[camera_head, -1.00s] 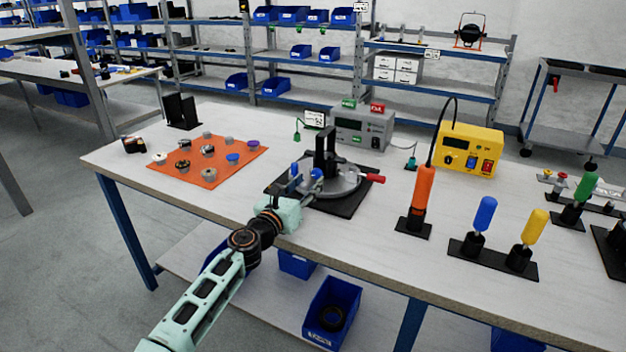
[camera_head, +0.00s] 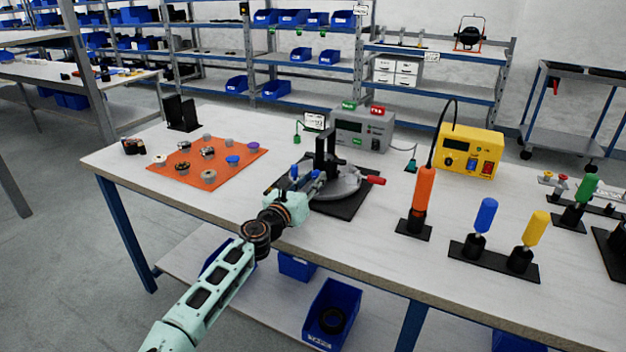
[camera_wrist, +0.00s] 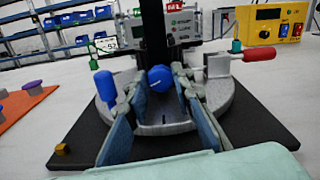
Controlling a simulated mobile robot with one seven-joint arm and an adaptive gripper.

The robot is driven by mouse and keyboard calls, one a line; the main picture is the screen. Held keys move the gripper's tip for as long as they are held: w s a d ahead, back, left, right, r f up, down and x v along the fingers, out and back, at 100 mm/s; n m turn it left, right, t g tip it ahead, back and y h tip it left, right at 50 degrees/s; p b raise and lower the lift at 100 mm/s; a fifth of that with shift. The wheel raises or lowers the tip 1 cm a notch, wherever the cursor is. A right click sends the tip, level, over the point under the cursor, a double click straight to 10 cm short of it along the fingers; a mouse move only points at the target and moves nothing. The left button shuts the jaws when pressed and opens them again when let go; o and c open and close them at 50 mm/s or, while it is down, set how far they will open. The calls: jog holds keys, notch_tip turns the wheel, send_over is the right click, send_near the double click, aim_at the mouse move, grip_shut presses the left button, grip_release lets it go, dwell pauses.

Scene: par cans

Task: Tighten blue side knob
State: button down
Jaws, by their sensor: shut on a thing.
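The fixture (camera_head: 345,184) is a round grey metal base with a black upright post, on a black plate on the bench. It also fills the middle of the wrist view (camera_wrist: 220,97). A round blue side knob (camera_wrist: 160,78) sits at the front of the post, between my fingertips. My gripper (camera_wrist: 158,86) is shut on this knob, with one finger on each side. A second, taller blue knob (camera_wrist: 104,85) stands upright to the left, outside my fingers; it shows in the head view (camera_head: 294,171). In the head view my gripper (camera_head: 312,184) reaches the fixture's near side.
A red-tipped handle (camera_head: 375,181) sticks out on the fixture's right. An orange mat (camera_head: 215,178) with several small knobs lies left. A grey power unit (camera_head: 362,130) stands behind. An orange-handled tool (camera_head: 424,190) stands upright to the right. Bare bench lies between mat and fixture.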

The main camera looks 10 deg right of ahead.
dwell(0.3)
jog(key=m+b, duration=0.2)
jog(key=m, duration=0.1)
jog(key=shift+f+m, duration=0.1)
jog(key=shift+m, duration=0.3)
jog(key=shift+m+b, duration=0.8)
jog(key=shift+m, duration=1.2)
jog(key=c, duration=1.7)
grip_release()
jog(key=shift+o, duration=0.2)
